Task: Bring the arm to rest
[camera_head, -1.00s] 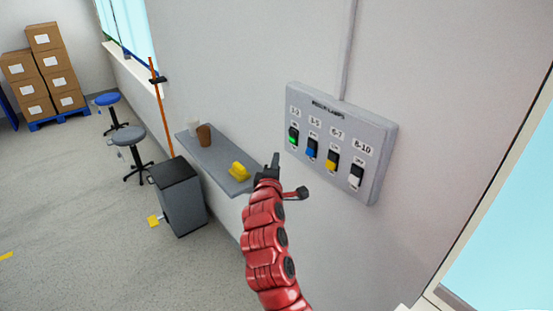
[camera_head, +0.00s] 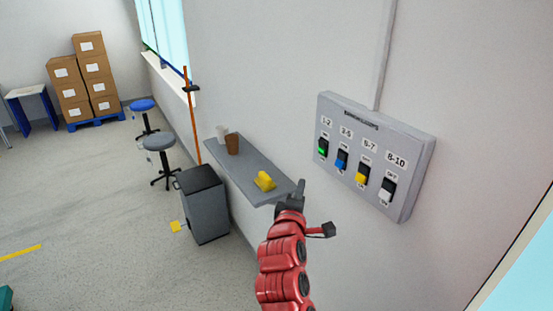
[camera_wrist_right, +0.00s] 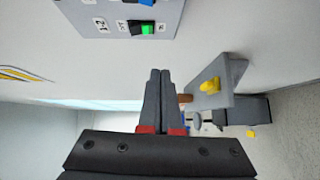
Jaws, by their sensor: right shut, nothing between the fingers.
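My right arm (camera_head: 285,262) is red and reaches up from the bottom of the head view. My right gripper (camera_head: 298,188) is shut and empty, in front of the wall, below and left of the switch panel (camera_head: 413,187). In the right wrist view the gripper fingers (camera_wrist_right: 158,98) lie side by side with nothing between them. The grey panel carries a green switch (camera_head: 323,148), a blue switch (camera_head: 341,160), a yellow switch (camera_head: 362,174) and a white switch (camera_head: 387,189). The gripper is apart from them. My left gripper is not in view.
A grey wall shelf (camera_head: 240,168) holds a brown cup (camera_head: 232,144), a white cup and a yellow object (camera_head: 264,181); it lies just left of the gripper. A dark cabinet (camera_head: 205,212), stools (camera_head: 158,143) and stacked boxes (camera_head: 85,75) stand farther left. The floor at left is mostly clear.

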